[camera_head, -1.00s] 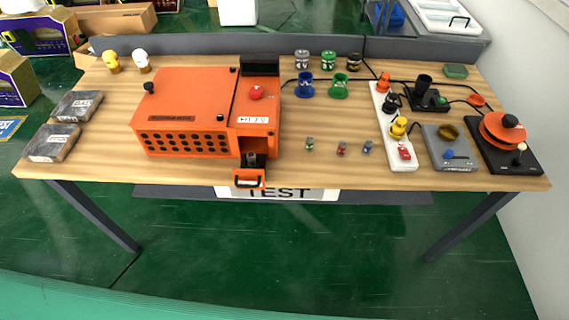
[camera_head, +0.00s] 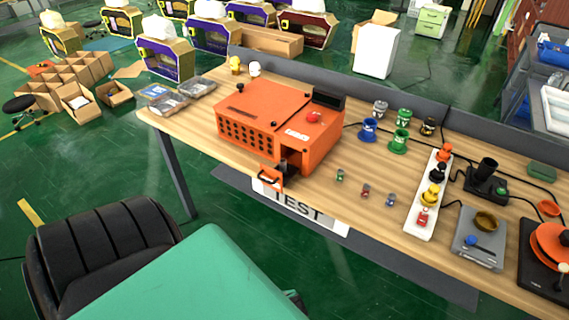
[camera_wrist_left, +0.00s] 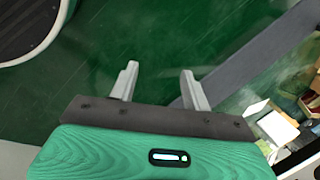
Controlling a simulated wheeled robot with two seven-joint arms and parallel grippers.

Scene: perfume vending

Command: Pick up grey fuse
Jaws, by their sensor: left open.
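Several small fuse-like pieces stand in a row on the wooden table in the head view: a green one (camera_head: 340,175), a red one (camera_head: 365,190) and a grey-blue one (camera_head: 391,200). They are too small to tell surely which is the grey fuse. An orange machine (camera_head: 262,110) stands left of them, its small front drawer (camera_head: 270,177) pulled out. My left gripper (camera_wrist_left: 159,72) shows in the left wrist view, open and empty over green floor, away from the small pieces. My right gripper is not in view.
A white strip (camera_head: 425,205) with coloured pieces and a grey scale (camera_head: 480,240) stand to the right. Blue (camera_head: 368,131) and green (camera_head: 401,142) holders stand behind the small pieces. A black ribbed chair-like object (camera_head: 100,260) is at the lower left. Green floor lies before the table.

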